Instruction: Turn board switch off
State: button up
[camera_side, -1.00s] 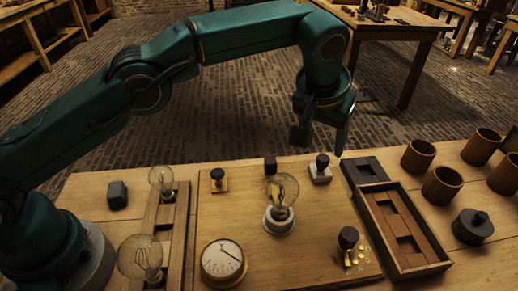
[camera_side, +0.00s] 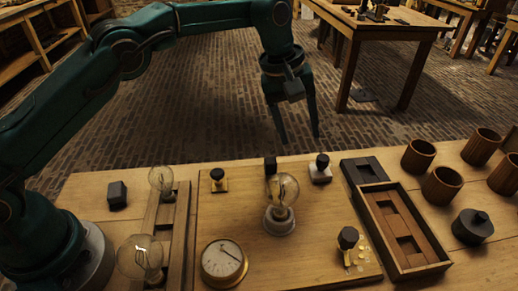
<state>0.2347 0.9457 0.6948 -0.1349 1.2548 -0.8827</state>
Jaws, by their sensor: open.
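The wooden board (camera_side: 230,215) lies on the table. At its front right stands a black-knobbed fitting (camera_side: 347,240) beside several brass contacts; it looks like the switch, but I cannot tell its setting. Other black-knobbed fittings stand along the back edge, at left (camera_side: 218,178), middle (camera_side: 270,164) and right (camera_side: 320,167). A clear bulb (camera_side: 282,195) stands upright in its holder mid-board, with no clear glow. A round dial (camera_side: 223,262) sits at the front left. My gripper (camera_side: 300,139) is open and empty, fingers pointing down, above and apart from the board's back edge.
A wooden tray (camera_side: 372,203) with recesses lies right of the board, a dark block (camera_side: 362,170) behind it. Several wooden cups (camera_side: 442,187) and a dark lidded jar (camera_side: 472,226) stand further right. Two bulbs stand on a rack (camera_side: 170,225) at left, near a dark block (camera_side: 117,195).

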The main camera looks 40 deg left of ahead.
aim_at(320, 156)
jog(key=f+n+h, duration=0.1)
jog(key=s+f+n+g+h, duration=0.1)
jog(key=f+n+g+h, duration=0.1)
jog(key=shift+s+d+f+n+h, duration=0.2)
jog(key=shift+s+n+h, duration=0.1)
jog(key=shift+h, duration=0.1)
jog(key=shift+w+f+n+g+h, duration=0.1)
jog(key=shift+n+g+h, duration=0.3)
jog(key=shift+n+h, duration=0.3)
jog(key=n+h, duration=0.2)
jog(key=h, duration=0.1)
jog(key=shift+w+f+n, duration=0.15)
jog(key=shift+w+n, duration=0.25)
jog(key=w+n+h, duration=0.1)
jog(key=w+a+n+t+h, duration=0.1)
jog(key=n+h, duration=0.1)
jog(key=shift+r+x, duration=0.1)
jog(key=shift+x, duration=1.15)
jog(key=shift+r+x, duration=0.15)
jog(key=shift+x, duration=1.05)
grip_shut()
